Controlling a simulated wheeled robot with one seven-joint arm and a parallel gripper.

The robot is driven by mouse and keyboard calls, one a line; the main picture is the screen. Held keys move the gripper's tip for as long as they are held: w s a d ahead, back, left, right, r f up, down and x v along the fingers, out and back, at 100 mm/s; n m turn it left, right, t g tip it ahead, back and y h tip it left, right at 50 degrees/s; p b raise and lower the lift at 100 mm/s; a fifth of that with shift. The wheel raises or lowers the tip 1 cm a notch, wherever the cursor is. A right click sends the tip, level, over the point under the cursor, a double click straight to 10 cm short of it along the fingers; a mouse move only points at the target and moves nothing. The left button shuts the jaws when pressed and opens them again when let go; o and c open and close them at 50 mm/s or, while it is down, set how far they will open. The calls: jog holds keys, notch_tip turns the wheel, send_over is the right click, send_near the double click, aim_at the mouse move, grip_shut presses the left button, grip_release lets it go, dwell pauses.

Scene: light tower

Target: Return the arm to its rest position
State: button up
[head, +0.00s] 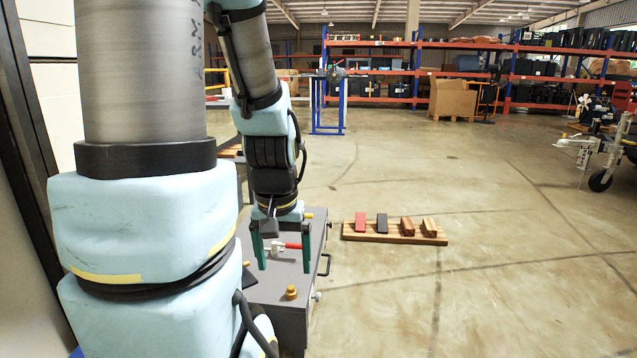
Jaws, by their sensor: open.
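My gripper (282,250) hangs at the end of my arm, pointing down over a grey cabinet (280,290). Its two green fingers are spread apart and nothing shows held between them. Behind or below the fingers, a valve with a red handle (292,245) sits on the cabinet top; I cannot tell its exact distance from the fingers. My upper arm fills the left of the head view and hides part of the cabinet.
A brass knob (291,292) stands on the cabinet top, near its front edge. A wooden pallet (350,236) with several blocks lies on the floor to the right. Shelving (400,44) lines the back. A wheeled trailer (600,180) stands far right. The middle floor is open.

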notch_tip(320, 180, up, 34)
jog(key=p, duration=3.1)
jog(key=shift+p, duration=0.35)
jog(key=shift+r, duration=0.1)
